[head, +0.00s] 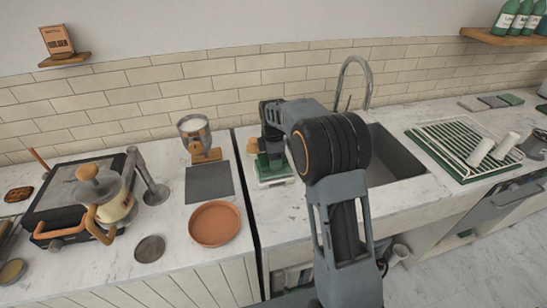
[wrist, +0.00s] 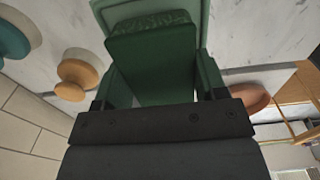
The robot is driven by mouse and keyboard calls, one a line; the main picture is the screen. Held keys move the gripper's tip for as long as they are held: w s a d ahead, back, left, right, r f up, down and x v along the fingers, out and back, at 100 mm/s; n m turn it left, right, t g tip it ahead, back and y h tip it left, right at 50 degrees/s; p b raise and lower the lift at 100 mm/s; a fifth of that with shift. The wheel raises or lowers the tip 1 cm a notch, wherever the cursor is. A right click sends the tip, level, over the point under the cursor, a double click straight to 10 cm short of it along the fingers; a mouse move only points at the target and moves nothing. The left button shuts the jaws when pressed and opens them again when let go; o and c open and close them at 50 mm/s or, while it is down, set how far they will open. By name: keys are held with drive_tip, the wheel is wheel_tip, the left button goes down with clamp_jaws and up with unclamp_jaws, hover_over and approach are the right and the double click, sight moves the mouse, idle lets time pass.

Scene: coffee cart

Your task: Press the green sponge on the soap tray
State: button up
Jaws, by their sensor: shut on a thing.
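My gripper (head: 271,150) is low over the counter beside the sink, shut on the green sponge (wrist: 150,72). In the head view the soap tray (head: 276,182) has a pale edge and sits just below my gripper, which hides most of the sponge. I cannot tell whether the sponge touches the tray.
The sink (head: 395,155) and its tap (head: 366,80) are just right of my gripper. A wooden knob (wrist: 78,78) and a teal knob (wrist: 10,40) stand close by. A terracotta dish (head: 214,223) lies to the left. The counter in front of the tray is clear.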

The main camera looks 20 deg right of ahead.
drive_tip(key=shift+f+b, duration=0.6)
drive_tip(key=shift+f, duration=0.45)
idle(1.3)
drive_tip(key=shift+r+p, duration=2.7)
drive_tip(key=shift+r, duration=0.9)
drive_tip(key=shift+f, duration=0.1)
